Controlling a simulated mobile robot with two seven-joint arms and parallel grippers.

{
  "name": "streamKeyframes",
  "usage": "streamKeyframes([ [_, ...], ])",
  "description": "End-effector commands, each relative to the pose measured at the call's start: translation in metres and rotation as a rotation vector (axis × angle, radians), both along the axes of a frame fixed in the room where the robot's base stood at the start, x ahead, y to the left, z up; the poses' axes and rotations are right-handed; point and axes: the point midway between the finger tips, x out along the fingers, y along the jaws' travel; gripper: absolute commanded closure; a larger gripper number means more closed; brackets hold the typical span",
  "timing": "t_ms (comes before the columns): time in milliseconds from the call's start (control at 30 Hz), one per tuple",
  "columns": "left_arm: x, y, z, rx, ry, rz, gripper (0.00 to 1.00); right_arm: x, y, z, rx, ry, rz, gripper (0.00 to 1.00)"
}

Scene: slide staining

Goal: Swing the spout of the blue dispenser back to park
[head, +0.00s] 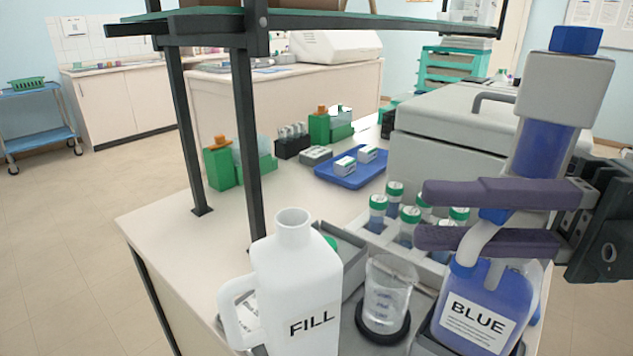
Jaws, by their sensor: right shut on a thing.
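The blue dispenser (476,307) stands at the front right, a bottle of blue liquid with a label reading BLUE. Its upper part has a white block, a blue cap and a blue barrel (541,150), and leans to the right in the picture. The pale curved spout (477,243) slants down to the left from the neck, partly covered by my gripper. My right gripper (422,215) comes in from the right, with one purple finger above the other, and is shut on the spout near the neck. My left gripper is out of view.
A white FILL jug (295,285) and a clear beaker (386,292) on a dark ring stand left of the dispenser. Several green-capped vials (394,193) stand close behind the fingers. A dark shelf post (246,150) rises at the left.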

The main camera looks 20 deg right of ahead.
Motion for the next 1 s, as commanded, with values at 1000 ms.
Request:
streamKeyframes([
  [1000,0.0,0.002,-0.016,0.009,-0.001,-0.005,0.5,-0.018,-0.004,0.0,0.001,0.002,0.189,0.6],
])
